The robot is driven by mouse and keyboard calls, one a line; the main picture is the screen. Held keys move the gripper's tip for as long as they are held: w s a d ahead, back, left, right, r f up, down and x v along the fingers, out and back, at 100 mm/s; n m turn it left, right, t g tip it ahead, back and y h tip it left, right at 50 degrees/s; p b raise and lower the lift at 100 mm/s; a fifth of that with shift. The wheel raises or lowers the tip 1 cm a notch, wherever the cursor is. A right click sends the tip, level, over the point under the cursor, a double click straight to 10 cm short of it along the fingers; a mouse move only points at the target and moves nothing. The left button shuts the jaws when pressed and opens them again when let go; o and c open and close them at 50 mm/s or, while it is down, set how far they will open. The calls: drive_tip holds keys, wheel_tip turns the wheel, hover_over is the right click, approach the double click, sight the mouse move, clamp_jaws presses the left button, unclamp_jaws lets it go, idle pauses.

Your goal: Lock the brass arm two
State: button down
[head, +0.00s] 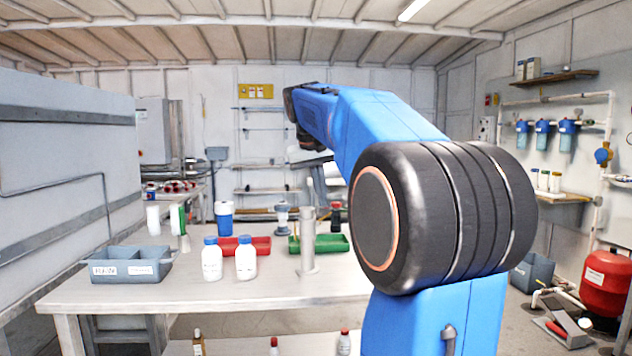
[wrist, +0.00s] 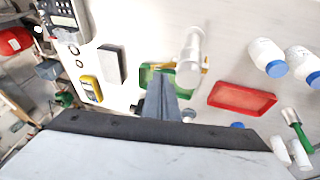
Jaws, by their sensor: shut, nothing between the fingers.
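I cannot make out any brass arm clearly in either view. A small yellowish piece (wrist: 205,66) shows by the green tray in the wrist view, too small to identify. My gripper (wrist: 160,82) is shut with nothing between its fingers. In the wrist view its grey fingers reach over the bench and cover part of the green tray (wrist: 146,74). In the head view my arm reaches over the bench, and the gripper is partly hidden by it.
The bench (head: 215,293) carries a grey bin (head: 131,267), two white bottles (head: 246,260) with blue caps, a red tray (wrist: 242,98) and an upright pale cylinder (head: 308,243). A yellow meter (wrist: 91,88) lies beside a grey block (wrist: 112,64).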

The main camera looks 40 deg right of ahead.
drive_tip(key=shift+s+d+f, duration=0.3)
drive_tip(key=shift+d+f, duration=0.2)
drive_tip(key=shift+f, duration=0.35)
drive_tip(key=shift+d, duration=0.1)
drive_tip(key=shift+y, duration=0.3)
